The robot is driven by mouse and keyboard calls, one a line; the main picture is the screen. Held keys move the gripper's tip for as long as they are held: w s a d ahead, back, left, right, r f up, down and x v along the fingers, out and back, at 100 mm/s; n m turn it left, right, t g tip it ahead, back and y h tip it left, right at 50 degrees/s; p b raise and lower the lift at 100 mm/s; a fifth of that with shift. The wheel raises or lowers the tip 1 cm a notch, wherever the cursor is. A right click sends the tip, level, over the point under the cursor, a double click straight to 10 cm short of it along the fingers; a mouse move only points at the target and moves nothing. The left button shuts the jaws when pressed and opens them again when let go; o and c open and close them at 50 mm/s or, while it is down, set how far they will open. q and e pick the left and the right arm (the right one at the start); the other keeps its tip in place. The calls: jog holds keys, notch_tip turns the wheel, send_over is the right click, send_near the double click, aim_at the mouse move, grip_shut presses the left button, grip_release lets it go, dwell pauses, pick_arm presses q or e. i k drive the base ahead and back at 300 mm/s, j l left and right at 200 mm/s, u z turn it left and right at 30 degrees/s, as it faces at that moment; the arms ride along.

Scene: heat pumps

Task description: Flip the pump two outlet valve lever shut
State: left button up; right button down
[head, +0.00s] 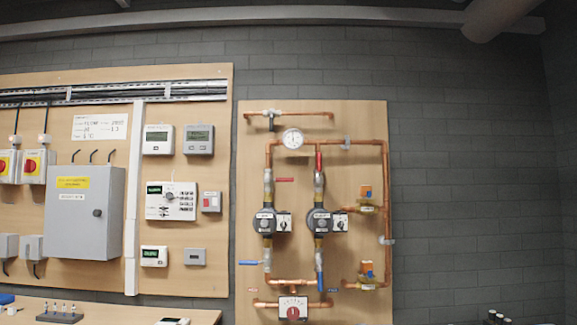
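Two dark pumps are mounted side by side on a wooden wall panel (350,125), the left pump (265,222) and the right pump (320,221). Their labels are too small to read, so the numbering cannot be confirmed. Above the right pump, a red lever (319,162) stands vertical, in line with its copper pipe. Above the left pump, another red lever (285,180) lies horizontal, across its pipe. Below the right pump, a blue lever (320,281) is vertical. Below the left pump, a blue lever (249,262) is horizontal. Neither gripper is in view.
A round gauge (293,138) sits above the pumps. A mixing valve (293,308) is at the bottom, and two brass valves with orange tops are on the right. A grey cabinet (85,212) and controllers fill the left panel. A bench (110,312) is lower left; small dark objects show lower right.

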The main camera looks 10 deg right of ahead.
aim_at(319, 154)
jog(key=i+j+u, duration=0.1)
jog(key=i, duration=0.5)
jog(key=i+j+u, duration=0.1)
jog(key=i+j, duration=0.2)
jog(key=i, duration=0.3)
